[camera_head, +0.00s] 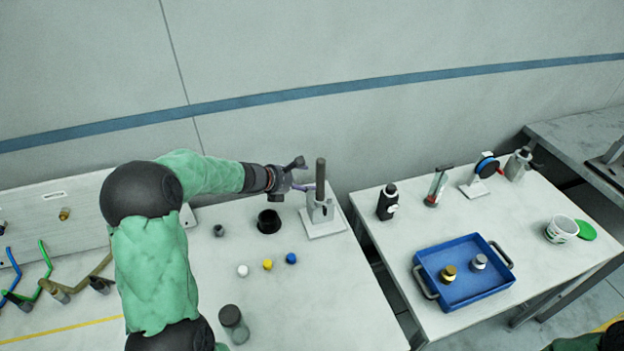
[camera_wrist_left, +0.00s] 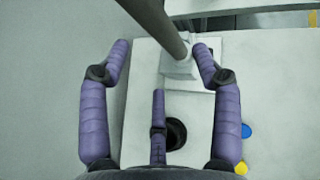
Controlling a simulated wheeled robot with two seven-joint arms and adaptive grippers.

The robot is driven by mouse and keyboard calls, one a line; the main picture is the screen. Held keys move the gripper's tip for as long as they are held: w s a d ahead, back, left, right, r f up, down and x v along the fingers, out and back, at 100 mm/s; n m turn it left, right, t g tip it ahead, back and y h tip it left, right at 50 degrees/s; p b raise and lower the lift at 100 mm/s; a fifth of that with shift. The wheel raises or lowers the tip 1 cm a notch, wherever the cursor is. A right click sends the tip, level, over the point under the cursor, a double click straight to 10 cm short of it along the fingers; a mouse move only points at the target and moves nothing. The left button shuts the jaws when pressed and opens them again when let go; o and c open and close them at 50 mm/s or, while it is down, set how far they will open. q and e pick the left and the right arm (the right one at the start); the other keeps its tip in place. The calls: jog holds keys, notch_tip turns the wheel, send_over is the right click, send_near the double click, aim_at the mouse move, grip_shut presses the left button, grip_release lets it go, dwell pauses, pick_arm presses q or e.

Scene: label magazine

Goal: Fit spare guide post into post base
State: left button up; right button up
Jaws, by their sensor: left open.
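The guide post, a dark grey-brown cylinder (camera_head: 320,173), stands upright at the post base, a light block on a white plate (camera_head: 326,226). Its lower end meets the top of the block; how deep it sits is hidden. In the left wrist view the post (camera_wrist_left: 158,22) runs down to the base block (camera_wrist_left: 180,68). My left gripper (camera_head: 303,176) is open beside the post on its left. In the left wrist view its purple fingers (camera_wrist_left: 160,48) are spread to either side, with the post showing beyond and between the tips. My right gripper is out of view.
A black round cup (camera_head: 269,221) stands left of the base. White, yellow (camera_head: 267,265) and blue (camera_head: 291,258) caps lie in front, near a grey cylinder (camera_head: 233,322). Across a gap, the right table holds a black bottle (camera_head: 387,203) and a blue tray (camera_head: 437,263).

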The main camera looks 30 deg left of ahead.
pick_arm(q)
jog(key=shift+v, duration=1.9)
